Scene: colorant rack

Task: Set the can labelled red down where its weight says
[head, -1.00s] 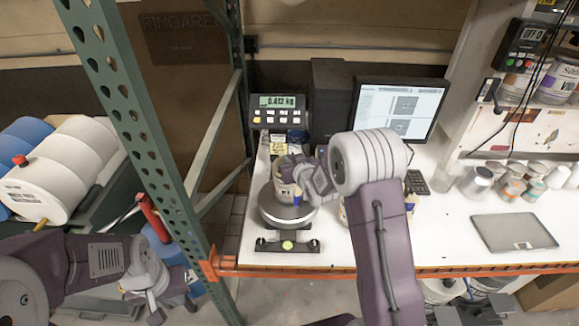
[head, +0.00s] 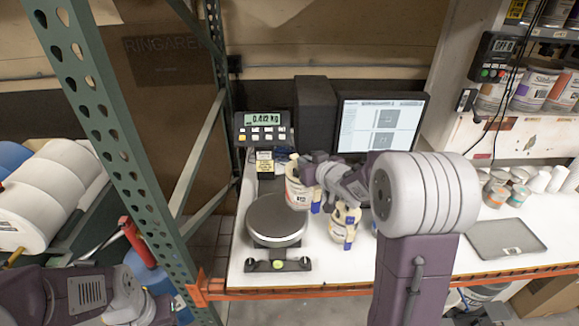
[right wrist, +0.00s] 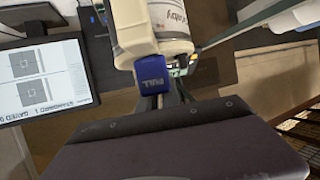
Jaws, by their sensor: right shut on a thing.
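A cream and white can (head: 298,188) is held by my right gripper (head: 314,178), just right of the scale. My right gripper is shut on it. In the right wrist view the can (right wrist: 172,20) shows part of its label and a blue tab (right wrist: 151,74) marked PULL. I cannot read a colour name on it. The scale plate (head: 276,218) is bare, and its display (head: 265,120) reads 0.412 kg. A second cream container (head: 343,222) with blue parts stands on the bench in front of the held can. My left arm is at the lower left; its fingertips cannot be made out.
A monitor (head: 381,122) stands behind my right arm. Several small cups and cans (head: 512,187) and a grey tablet (head: 506,239) are on the right of the white bench. Larger cans stand on the right shelf (head: 535,85). A green rack post (head: 110,130) rises at left.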

